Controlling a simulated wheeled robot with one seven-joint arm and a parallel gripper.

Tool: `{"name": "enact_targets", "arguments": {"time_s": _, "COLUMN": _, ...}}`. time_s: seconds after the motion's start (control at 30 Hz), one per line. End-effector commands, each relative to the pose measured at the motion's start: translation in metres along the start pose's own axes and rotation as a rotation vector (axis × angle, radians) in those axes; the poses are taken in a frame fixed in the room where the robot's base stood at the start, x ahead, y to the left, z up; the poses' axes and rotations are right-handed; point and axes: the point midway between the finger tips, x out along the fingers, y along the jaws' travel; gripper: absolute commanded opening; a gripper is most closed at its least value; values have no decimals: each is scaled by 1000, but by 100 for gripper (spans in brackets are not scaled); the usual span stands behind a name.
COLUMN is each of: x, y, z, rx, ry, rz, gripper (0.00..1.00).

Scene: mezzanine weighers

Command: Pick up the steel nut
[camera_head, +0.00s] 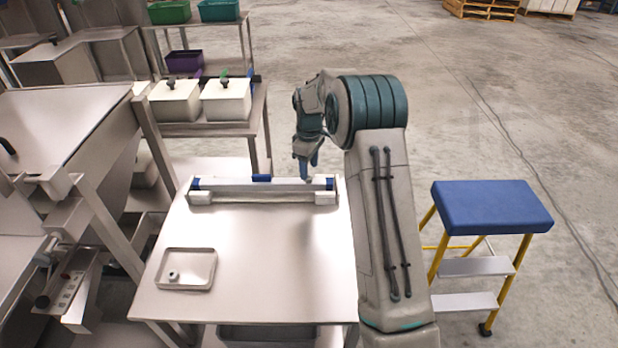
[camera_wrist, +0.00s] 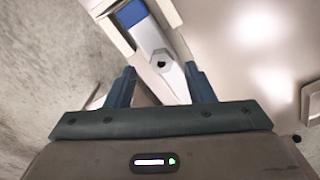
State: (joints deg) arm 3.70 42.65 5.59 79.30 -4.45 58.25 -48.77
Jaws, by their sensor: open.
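A small grey hexagonal piece with a dark hole, looking like the steel nut (camera_wrist: 160,60), sits on a pale bar in the wrist view, between and beyond my fingertips. My gripper (camera_head: 306,172) points down over the right part of the long bar sealer (camera_head: 250,186) at the back of the steel table. In the wrist view my gripper (camera_wrist: 159,72) has its two blue fingers spread, with nothing between them. A small grey ring-like piece (camera_head: 173,275) lies in the shallow steel tray (camera_head: 211,269) at front left; I cannot tell what it is.
The steel table (camera_head: 265,270) is bare between sealer and tray. A blue-topped yellow step stool (camera_head: 492,206) stands right of my arm. White lidded tubs (camera_head: 226,104) stand on a bench behind. Sloped steel machines (camera_head: 70,130) crowd the left. Open floor lies beyond.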

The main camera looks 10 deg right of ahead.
Motion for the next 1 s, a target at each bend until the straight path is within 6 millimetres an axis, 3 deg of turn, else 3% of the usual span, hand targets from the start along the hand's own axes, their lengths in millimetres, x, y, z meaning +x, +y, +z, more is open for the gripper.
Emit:
{"name": "enact_targets", "arguments": {"time_s": 0.2, "x": 26, "y": -2, "z": -1, "rx": 0, "ry": -1, "rz": -2, "gripper": 49}}
{"name": "enact_targets", "arguments": {"time_s": 0.47, "x": 29, "y": -2, "z": -2, "rx": 0, "ry": 0, "rz": 0, "gripper": 49}}
{"name": "enact_targets", "arguments": {"time_s": 0.63, "x": 29, "y": -2, "z": -2, "rx": 0, "ry": 0, "rz": 0, "gripper": 1}}
{"name": "enact_targets", "arguments": {"time_s": 1.0, "x": 27, "y": -2, "z": -2, "rx": 0, "ry": 0, "rz": 0, "gripper": 0}}
